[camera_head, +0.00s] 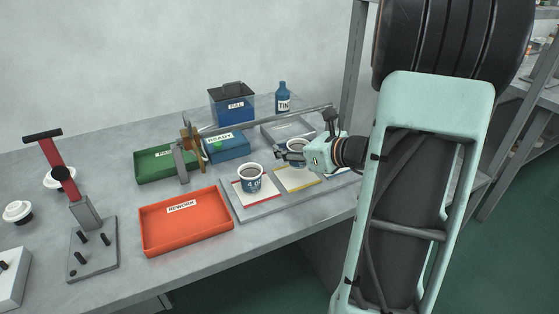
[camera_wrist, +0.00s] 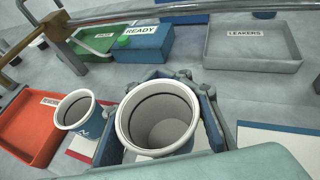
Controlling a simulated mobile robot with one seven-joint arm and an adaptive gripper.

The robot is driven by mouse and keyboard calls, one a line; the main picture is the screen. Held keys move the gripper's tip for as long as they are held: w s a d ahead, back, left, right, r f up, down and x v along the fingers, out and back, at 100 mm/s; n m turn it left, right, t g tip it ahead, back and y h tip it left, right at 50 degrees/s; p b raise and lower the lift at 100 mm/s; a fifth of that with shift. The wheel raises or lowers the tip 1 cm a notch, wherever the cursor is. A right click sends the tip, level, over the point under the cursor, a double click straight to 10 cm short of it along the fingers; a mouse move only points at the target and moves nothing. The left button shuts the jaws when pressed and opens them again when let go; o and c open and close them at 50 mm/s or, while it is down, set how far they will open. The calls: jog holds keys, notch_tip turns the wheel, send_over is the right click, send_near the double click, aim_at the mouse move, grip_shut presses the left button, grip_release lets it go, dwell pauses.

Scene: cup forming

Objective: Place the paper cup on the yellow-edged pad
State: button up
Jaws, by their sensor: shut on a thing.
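A white paper cup with a blue print (camera_head: 296,144) is between the fingers of my gripper (camera_head: 288,153), which is shut on it. In the wrist view the same cup (camera_wrist: 158,112) is upright, with its open rim toward the camera and a finger on each side. The yellow-edged pad (camera_head: 297,181) lies just below the cup in the head view. The cup's base is partly hidden by my gripper, so I cannot tell whether it touches the pad.
A second cup (camera_head: 251,178) stands on the red-edged pad (camera_head: 239,192) to the left. A blue-edged pad (camera_wrist: 275,143) lies right. A metal rail (camera_head: 270,118) runs behind.

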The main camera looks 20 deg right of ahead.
aim_at(281, 167)
jog(key=shift+w+f+b, duration=0.2)
jog(key=shift+f+b, duration=0.25)
jog(key=shift+f, duration=1.35)
jog(key=shift+f, duration=0.2)
jog(key=o, duration=1)
jog(key=shift+r, duration=0.1)
jog(key=shift+r, duration=0.25)
jog(key=p+v, duration=0.2)
jog(key=v, duration=1)
jog(key=shift+f, duration=0.1)
